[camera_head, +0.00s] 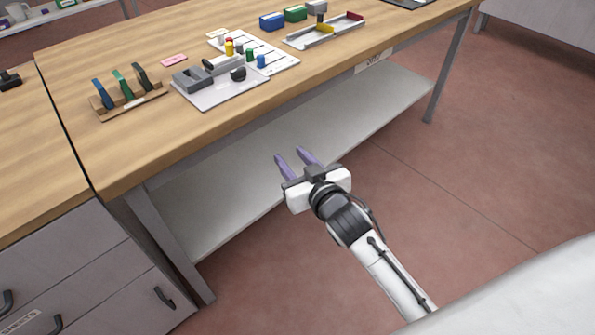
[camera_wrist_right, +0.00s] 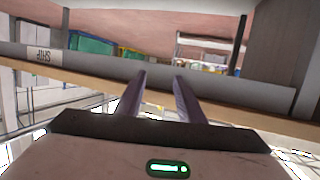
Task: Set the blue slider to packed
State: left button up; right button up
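A small blue peg (camera_head: 261,61), which looks like the blue slider, stands on a white board (camera_head: 283,63) on the wooden table. It is at the near end of a row with green, yellow and red pegs. Any lettering on the board is too small to read. My right gripper (camera_head: 289,152) is in front of the table, below its top, well apart from the board. Its two purple fingers are spread with nothing between them; they also show in the right wrist view (camera_wrist_right: 160,80). My left gripper is not in view.
A grey fixture on a white plate (camera_head: 215,98) stands beside the board. A wooden rack (camera_head: 130,107) with coloured tools is to the left. A tray (camera_head: 318,36) and coloured boxes (camera_head: 295,14) are behind. A shelf (camera_head: 350,110) lies under the tabletop.

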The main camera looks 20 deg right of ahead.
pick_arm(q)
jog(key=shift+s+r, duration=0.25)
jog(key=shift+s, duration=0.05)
pick_arm(e)
jog(key=shift+s+a+f+g, duration=0.1)
jog(key=shift+s+f+g, duration=0.05)
jog(key=shift+s+f, duration=0.45)
jog(key=shift+s+a+f+g, duration=0.15)
jog(key=shift+s+f, duration=0.2)
jog(key=shift+s, duration=0.3)
jog(key=shift+d, duration=0.1)
